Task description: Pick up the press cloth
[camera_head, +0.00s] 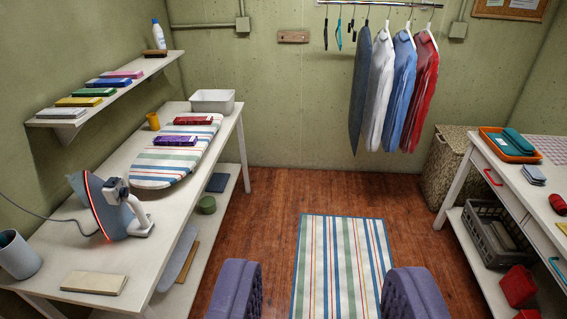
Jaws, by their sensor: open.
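A flat beige piece (93,283), which looks like a folded press cloth, lies at the near end of the white table on the left. I cannot tell for certain that it is cloth. My gripper (325,292) shows as two purple fingers at the bottom of the view. They are wide apart with nothing between them, above the floor and striped rug. The beige piece is well to the left of my gripper, apart from it.
An upright iron (110,208) with a glowing red edge stands behind the beige piece. A grey cup (18,256) is to its left. A striped ironing board (155,170) lies farther back. A white table (530,190) stands right. Striped rug (343,262) and floor between are clear.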

